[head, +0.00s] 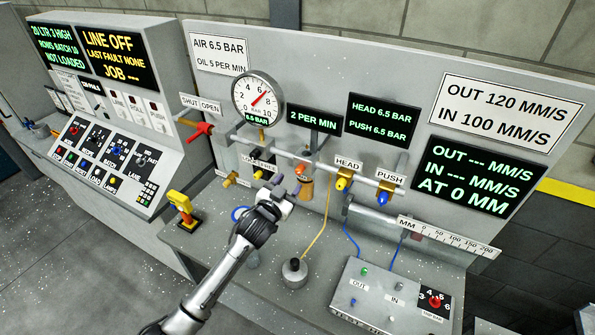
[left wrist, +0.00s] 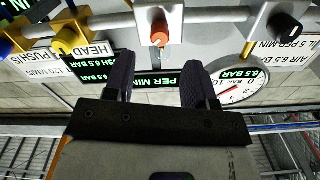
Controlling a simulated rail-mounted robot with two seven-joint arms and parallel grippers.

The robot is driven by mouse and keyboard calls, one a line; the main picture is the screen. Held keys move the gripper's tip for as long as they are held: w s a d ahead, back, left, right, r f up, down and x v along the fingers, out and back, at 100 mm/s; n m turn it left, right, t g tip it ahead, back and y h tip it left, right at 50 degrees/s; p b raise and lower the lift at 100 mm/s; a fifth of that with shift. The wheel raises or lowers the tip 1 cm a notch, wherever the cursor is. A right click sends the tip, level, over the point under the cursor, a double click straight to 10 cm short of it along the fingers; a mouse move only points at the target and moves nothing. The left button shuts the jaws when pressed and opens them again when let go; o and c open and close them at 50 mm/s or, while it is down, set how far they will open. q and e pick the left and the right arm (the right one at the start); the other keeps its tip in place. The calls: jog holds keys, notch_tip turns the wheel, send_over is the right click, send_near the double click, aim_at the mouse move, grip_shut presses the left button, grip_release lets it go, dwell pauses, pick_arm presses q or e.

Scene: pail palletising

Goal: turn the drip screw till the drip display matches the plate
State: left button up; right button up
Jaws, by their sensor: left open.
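The drip display (head: 314,119) reads 2 PER MIN. The plate (head: 218,54) reads AIR 6.5 BAR and OIL 5 PER MIN. The orange drip screw (head: 300,170) sits on the pipe below the display; it also shows at the top centre of the left wrist view (left wrist: 160,28). My left gripper (head: 277,197) is in front of the pipe, a little left of and below the screw. In the left wrist view its two dark fingers (left wrist: 158,68) are apart, with nothing between them, and the screw is beyond their tips. My right gripper is not in view.
A pressure gauge (head: 258,99), a red valve handle (head: 200,130), a yellow HEAD knob (head: 342,183) and a blue PUSH knob (head: 383,198) are around the pipe. A black knob (left wrist: 285,25) is beside the screw. A grey control box (head: 390,298) stands at lower right.

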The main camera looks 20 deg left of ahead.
aim_at(298, 173)
pick_arm(q)
jog(key=shift+w+d+p, duration=0.15)
jog(key=shift+w+d, duration=0.05)
jog(key=shift+w, duration=1.35)
jog(key=shift+w+d+p, duration=0.15)
jog(key=shift+w+d, duration=0.05)
jog(key=shift+w, duration=1.3)
jog(key=c, duration=0.9)
